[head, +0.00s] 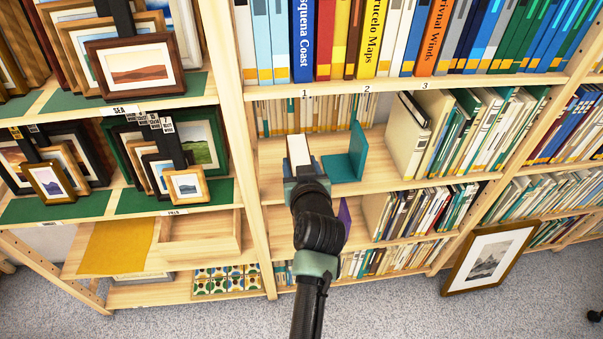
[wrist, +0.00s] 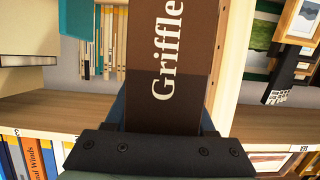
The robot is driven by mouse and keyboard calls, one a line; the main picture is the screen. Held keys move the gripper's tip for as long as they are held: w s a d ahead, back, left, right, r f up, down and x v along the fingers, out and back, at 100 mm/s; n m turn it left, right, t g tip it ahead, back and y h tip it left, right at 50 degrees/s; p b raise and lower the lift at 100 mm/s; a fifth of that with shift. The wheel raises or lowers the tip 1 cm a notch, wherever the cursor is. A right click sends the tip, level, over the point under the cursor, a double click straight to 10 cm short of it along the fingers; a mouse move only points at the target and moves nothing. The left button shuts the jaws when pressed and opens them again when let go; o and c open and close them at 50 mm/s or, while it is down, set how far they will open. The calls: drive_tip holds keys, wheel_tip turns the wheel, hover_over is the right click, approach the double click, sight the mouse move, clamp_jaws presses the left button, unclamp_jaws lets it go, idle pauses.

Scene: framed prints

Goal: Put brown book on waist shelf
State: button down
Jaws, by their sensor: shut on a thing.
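The brown book (wrist: 172,65) fills the middle of the wrist view, its spine lettering starting "Griffle". In the head view the book (head: 299,147) shows mainly its pale page edges, in front of the waist-height shelf (head: 272,172). My gripper (head: 304,183) is shut on the book's near end. It also shows in the wrist view (wrist: 163,125), with the book between its fingers. A teal bookend (head: 347,160) stands on that shelf, just right of the book. I cannot tell whether the book touches the shelf board.
Pale books (head: 408,135) stand right of the bookend, and thin books (head: 310,112) line the shelf's back. A wooden upright (head: 243,130) is close on the left. The upper shelf edge (head: 400,88) runs above. Bare board shows between upright and bookend.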

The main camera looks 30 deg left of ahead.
drive_tip(key=shift+w+a+f+b, duration=0.1)
drive_tip(key=shift+w+a+b, duration=0.8)
drive_tip(key=shift+w+b, duration=0.45)
drive_tip(key=shift+w+a+f+b, duration=0.1)
drive_tip(key=shift+w+a+b, duration=0.9)
drive_tip(key=shift+w, duration=0.4)
drive_tip(key=shift+w+a+f+b, duration=0.1)
drive_tip(key=shift+w+a+b, duration=0.7)
drive_tip(key=shift+w+b, duration=0.6)
drive_tip(key=r+b+x, duration=0.1)
drive_tip(key=b+x, duration=0.6)
drive_tip(key=b, duration=0.2)
drive_tip(key=shift+w+a+b, duration=0.2)
drive_tip(key=shift+w+b, duration=0.1)
drive_tip(key=shift+b, duration=0.05)
drive_tip(key=shift+c, duration=1.9)
unclamp_jaws()
drive_tip(key=shift+o, duration=1.1)
drive_tip(key=shift+s, duration=0.1)
drive_tip(key=shift+f, duration=0.1)
